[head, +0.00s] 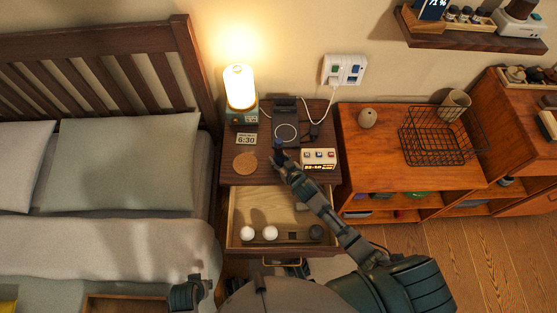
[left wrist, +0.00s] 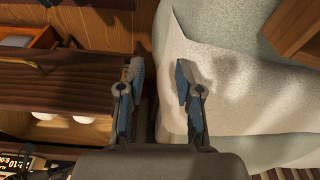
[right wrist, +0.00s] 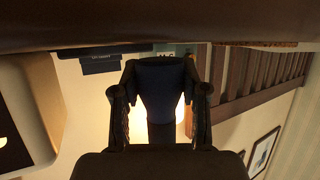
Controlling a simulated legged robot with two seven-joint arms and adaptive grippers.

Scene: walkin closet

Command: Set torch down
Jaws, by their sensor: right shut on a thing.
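My right gripper (head: 281,156) is over the nightstand top (head: 228,172), between the round coaster (head: 245,162) and a small box with buttons (head: 319,158). It is shut on a dark blue thing, which I take for the torch; it fills the space between the fingers in the right wrist view (right wrist: 160,88). In the head view only a small bluish end of the torch (head: 278,143) shows; the hand hides the rest. I cannot tell whether it touches the top. My left gripper (left wrist: 160,85) is open and empty, between bed and nightstand.
A lit lamp (head: 241,96), a clock (head: 246,139) and a dark charging stand (head: 285,108) with cables stand on the nightstand. Its drawer (head: 262,208) is pulled out, with white balls inside. A wire basket (head: 437,136) stands on the cabinet at right.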

